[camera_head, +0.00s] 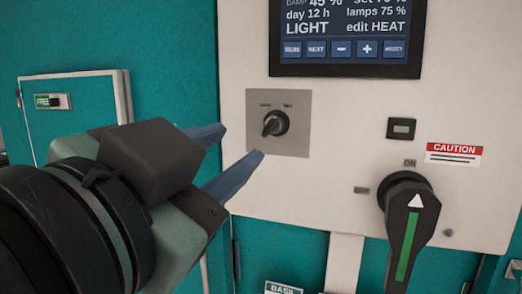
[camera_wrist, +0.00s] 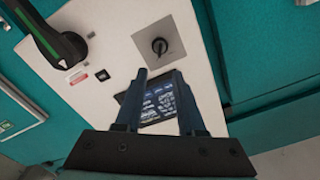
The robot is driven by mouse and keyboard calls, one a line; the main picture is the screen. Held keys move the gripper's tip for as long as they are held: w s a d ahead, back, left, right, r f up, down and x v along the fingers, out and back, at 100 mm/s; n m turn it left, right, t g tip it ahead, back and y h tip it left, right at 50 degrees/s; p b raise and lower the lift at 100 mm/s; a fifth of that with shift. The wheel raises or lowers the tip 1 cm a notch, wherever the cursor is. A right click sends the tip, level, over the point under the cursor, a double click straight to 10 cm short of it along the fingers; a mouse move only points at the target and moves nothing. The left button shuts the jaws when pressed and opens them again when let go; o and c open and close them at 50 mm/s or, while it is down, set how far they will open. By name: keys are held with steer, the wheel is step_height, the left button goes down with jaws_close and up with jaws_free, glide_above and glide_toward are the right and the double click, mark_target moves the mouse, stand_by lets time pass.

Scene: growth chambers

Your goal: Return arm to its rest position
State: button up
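My gripper (camera_head: 243,148) is at the left centre of the head view, in front of the white control panel (camera_head: 330,190). Its two blue fingers are spread apart with nothing between them. They point toward a small black selector knob (camera_head: 275,123) on a grey plate, and a gap shows between the fingertips and the knob. In the wrist view, my gripper (camera_wrist: 161,102) also shows open, with the panel's screen (camera_wrist: 160,103) visible beyond and between the fingers. The knob (camera_wrist: 160,46) is above the fingertips there.
A large black rotary handle (camera_head: 405,225) with a green stripe juts from the panel at right, near a red caution label (camera_head: 454,154). The display (camera_head: 348,35) with buttons is above the knob. A teal door with a smaller panel (camera_head: 75,110) stands at left.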

steer(key=s+d+r+n+t+y, duration=0.2)
steer(key=r+n+t+y, duration=0.3)
steer(key=r+n+t, duration=0.3)
steer(key=shift+s+d+n+t+y, duration=0.3)
steer(key=shift+s+d+n+t, duration=0.1)
steer(key=shift+d+n+t, duration=0.6)
